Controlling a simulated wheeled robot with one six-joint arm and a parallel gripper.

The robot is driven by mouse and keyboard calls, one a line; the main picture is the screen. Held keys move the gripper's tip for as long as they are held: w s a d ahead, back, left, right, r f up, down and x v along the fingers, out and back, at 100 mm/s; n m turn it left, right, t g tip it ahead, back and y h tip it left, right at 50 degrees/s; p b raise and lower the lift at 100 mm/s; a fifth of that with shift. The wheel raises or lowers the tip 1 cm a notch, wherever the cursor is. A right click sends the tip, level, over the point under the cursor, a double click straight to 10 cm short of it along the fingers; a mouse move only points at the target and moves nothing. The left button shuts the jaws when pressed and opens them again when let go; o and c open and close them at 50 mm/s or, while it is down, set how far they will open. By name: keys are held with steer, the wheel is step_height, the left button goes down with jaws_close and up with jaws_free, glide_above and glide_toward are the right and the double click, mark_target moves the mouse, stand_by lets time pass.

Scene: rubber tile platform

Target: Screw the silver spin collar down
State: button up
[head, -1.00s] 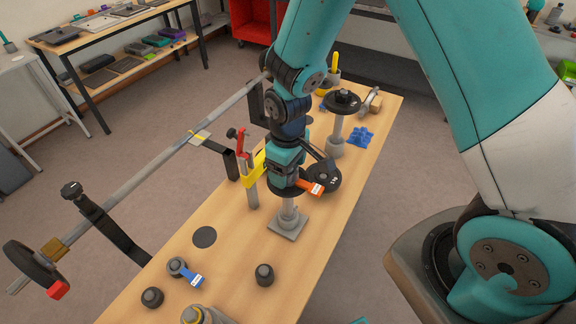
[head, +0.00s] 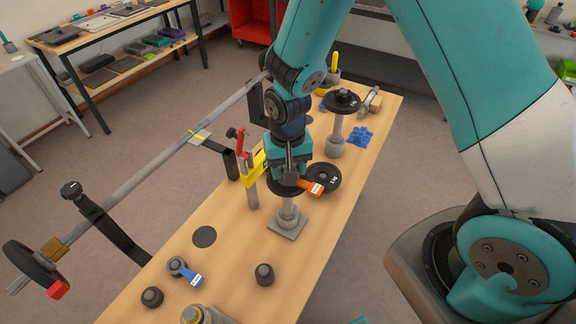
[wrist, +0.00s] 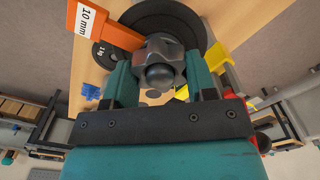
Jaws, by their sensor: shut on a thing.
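The silver spin collar (wrist: 163,48) is a grey lobed piece with a rounded post end showing through its middle, in the wrist view. My gripper (wrist: 160,70) is shut on it, one finger on each side. Beneath lies a black disc (wrist: 201,24), and an orange tag marked 10 mm (wrist: 116,32) sticks out beside the collar. In the head view my gripper (head: 287,178) points down over a grey post (head: 288,208) on a square base; the orange tag (head: 311,187) shows there too. The collar is hidden by my wrist in that view.
A black 1 kg disc (head: 325,178) lies just right of the post. A second post (head: 336,140) with a black disc stands behind. A yellow bracket (head: 252,171) and red clamp (head: 241,143) are close on the left. Loose grey knobs (head: 265,274) lie in front.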

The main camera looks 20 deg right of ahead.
steer(key=shift+m, duration=0.5)
steer(key=o, duration=1.1)
step_height(320, 180, up, 17)
steer(key=b, duration=0.3)
steer(key=shift+r, duration=0.2)
steer(key=s+a+n+y+b, duration=0.1)
steer(key=s+n, duration=0.2)
steer(key=s, duration=0.3)
steer(key=s+a+n+y+b, duration=0.1)
steer(key=s+a+n+b, duration=0.1)
steer(key=s+n, duration=0.2)
steer(key=s+a+n+y+b, duration=0.1)
steer(key=s+n+y, duration=0.1)
steer(key=s, duration=0.6)
steer(key=shift+s+a+f+n, duration=0.25)
steer(key=shift+s+n, duration=0.05)
steer(key=shift+n, duration=0.4)
